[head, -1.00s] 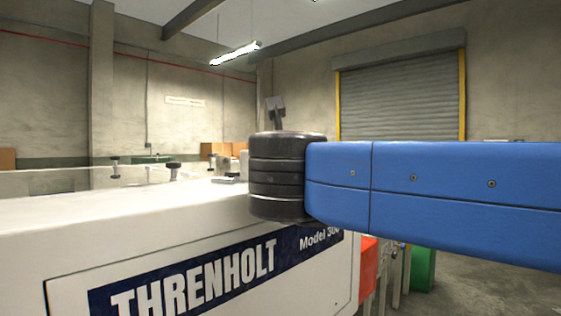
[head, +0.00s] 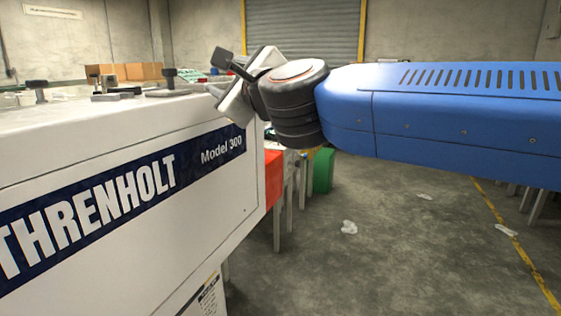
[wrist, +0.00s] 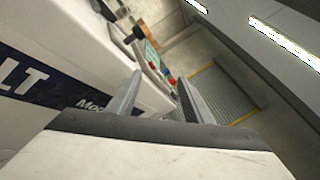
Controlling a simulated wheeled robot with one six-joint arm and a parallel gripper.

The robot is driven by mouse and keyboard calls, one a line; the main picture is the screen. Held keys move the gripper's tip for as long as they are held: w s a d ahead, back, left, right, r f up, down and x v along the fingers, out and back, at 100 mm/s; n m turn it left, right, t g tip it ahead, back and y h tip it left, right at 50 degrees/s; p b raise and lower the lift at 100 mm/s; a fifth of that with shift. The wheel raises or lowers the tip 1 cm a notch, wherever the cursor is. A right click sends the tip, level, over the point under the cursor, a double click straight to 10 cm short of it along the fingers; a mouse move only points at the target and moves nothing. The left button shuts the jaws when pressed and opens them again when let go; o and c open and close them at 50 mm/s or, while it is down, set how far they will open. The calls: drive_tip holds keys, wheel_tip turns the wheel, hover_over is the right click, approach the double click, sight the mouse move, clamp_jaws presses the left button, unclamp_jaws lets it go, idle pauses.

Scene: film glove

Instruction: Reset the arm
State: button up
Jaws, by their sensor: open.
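My arm reaches in from the right in the head view as a blue link with a dark ribbed joint, ending in a pale wrist beside the white machine's far top corner. My gripper (wrist: 158,92) shows in the wrist view with two grey fingers spread apart and nothing between them. The wrist view is tilted and looks along the machine toward the shutter. In the head view the fingertips cannot be made out. The white Threnholt Model 300 machine (head: 120,140) fills the left of the head view; part of its side also shows in the wrist view (wrist: 75,50).
A red box (head: 273,178) and a green bin (head: 323,170) stand beyond the machine. Black knobs (head: 168,76) stick up from its top. Cardboard boxes (head: 135,71) are at the back. The concrete floor (head: 390,250) at right is open, with a few white scraps (head: 349,227).

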drive_tip(key=s+d+f+n+g+h, duration=0.25)
drive_tip(key=d+f+n, duration=0.55)
drive_tip(key=d+f, duration=0.4)
drive_tip(key=s+d+f+n+g+h, duration=0.1)
drive_tip(key=s+d+f+n+g, duration=0.25)
drive_tip(key=d+f+n, duration=0.6)
drive_tip(key=s+d+f+n+g+h, duration=0.1)
drive_tip(key=s+d+f+g+h, duration=0.1)
drive_tip(key=s+d+f, duration=0.5)
drive_tip(key=s+d+f+n+g+h, duration=0.1)
drive_tip(key=s+d+f+g+h, duration=0.2)
drive_tip(key=s+d+f, duration=0.5)
drive_tip(key=d+f+h, duration=0.1)
drive_tip(key=d+f, duration=0.2)
drive_tip(key=f, duration=0.4)
drive_tip(key=shift+d+f, duration=0.3)
drive_tip(key=shift+f, duration=0.05)
drive_tip(key=shift+h, duration=0.25)
